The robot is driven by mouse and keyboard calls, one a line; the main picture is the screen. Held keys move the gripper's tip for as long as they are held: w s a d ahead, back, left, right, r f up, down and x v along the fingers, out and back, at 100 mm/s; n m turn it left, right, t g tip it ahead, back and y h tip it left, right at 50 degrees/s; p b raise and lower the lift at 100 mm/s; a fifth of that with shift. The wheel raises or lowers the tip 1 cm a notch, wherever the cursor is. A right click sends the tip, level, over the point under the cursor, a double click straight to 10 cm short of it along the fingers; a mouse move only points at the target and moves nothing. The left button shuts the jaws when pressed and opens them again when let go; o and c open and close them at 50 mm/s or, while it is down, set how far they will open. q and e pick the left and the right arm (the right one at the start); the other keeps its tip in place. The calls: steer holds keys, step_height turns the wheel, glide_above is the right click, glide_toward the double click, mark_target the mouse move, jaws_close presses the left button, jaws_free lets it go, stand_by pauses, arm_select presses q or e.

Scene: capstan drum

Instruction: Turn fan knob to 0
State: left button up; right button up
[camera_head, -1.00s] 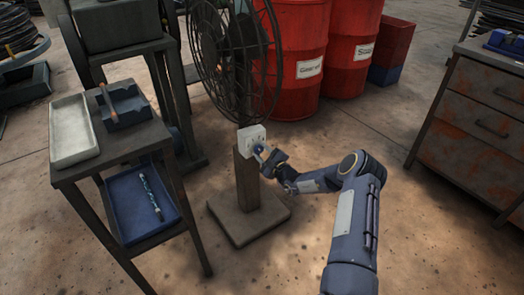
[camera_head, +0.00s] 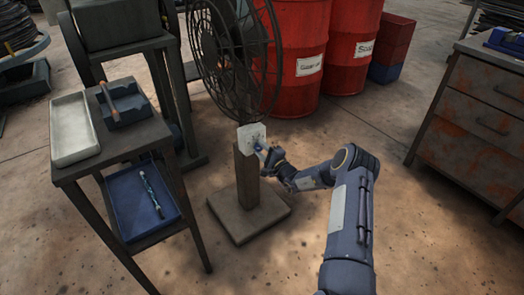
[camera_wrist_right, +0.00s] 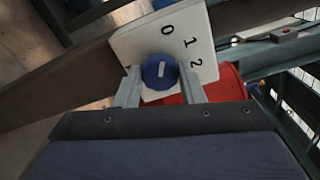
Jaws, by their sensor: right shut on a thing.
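The fan knob (camera_wrist_right: 160,71) is a round blue dial with a white line. It sits on a white panel (camera_wrist_right: 142,43) marked 0, 1 and 2. In the wrist view the line stands nearly upright, pointing roughly at the 0. My right gripper (camera_wrist_right: 160,82) has one finger on each side of the knob and is shut on it. In the head view the panel (camera_head: 249,134) tops a brown post in front of the black fan (camera_head: 233,55). My right gripper (camera_head: 266,156) reaches it from the right and hides most of the knob. My left gripper is out of view.
A dark table (camera_head: 122,143) with a pale tray (camera_head: 72,130) and a blue lower tray (camera_head: 126,200) stands to the left. Red drums (camera_head: 302,55) stand behind the fan. A rusty drawer cabinet (camera_head: 477,115) is at the right. Floor beside my arm is clear.

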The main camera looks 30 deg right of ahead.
steer(key=o, duration=1)
steer(key=s, duration=0.2)
steer(key=s+p, duration=0.1)
steer(key=s, duration=0.2)
steer(key=s+p, duration=0.1)
steer(key=s, duration=0.2)
steer(key=shift+d, duration=0.3)
steer(key=shift+w, duration=0.1)
